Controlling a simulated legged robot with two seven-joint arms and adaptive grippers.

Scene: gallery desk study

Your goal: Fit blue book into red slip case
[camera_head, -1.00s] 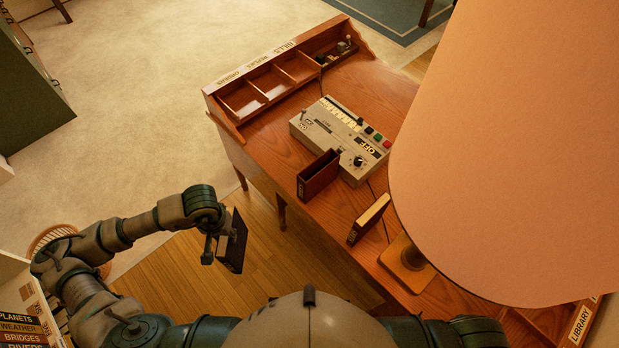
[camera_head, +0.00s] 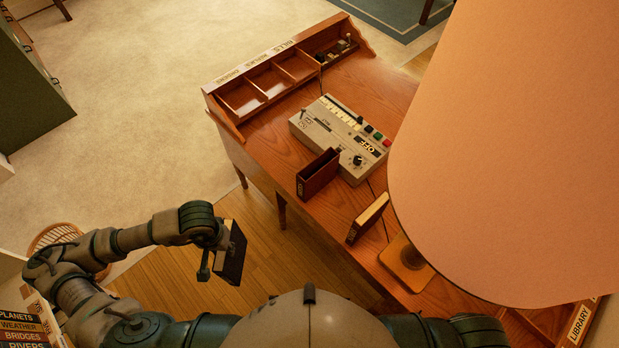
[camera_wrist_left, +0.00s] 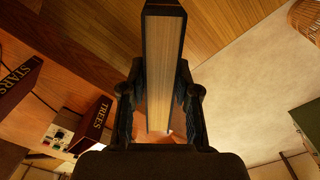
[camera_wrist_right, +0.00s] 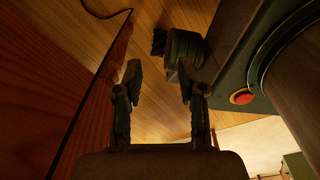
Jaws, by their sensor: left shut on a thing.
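My left gripper (camera_head: 218,250) is shut on a dark book (camera_head: 235,258) and holds it in the air left of the desk, over the wood floor. In the left wrist view the book (camera_wrist_left: 162,70) sits between the fingers with its pale page edge showing; its blue colour is hard to tell in this light. A dark red, open-topped slip case (camera_head: 320,178) stands on the desk against the grey device. A second reddish case or book (camera_head: 368,218) stands to its right. The left wrist view shows the labels TREES (camera_wrist_left: 98,122) and STARS (camera_wrist_left: 20,80). My right gripper (camera_wrist_right: 158,70) is open and empty.
The desk (camera_head: 262,150) carries the grey control box (camera_head: 338,138) and a divided tray (camera_head: 272,82) along its back-left edge. A big lampshade (camera_head: 510,150) covers much of the right side. A wicker basket (camera_head: 52,235) stands on the floor at the left.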

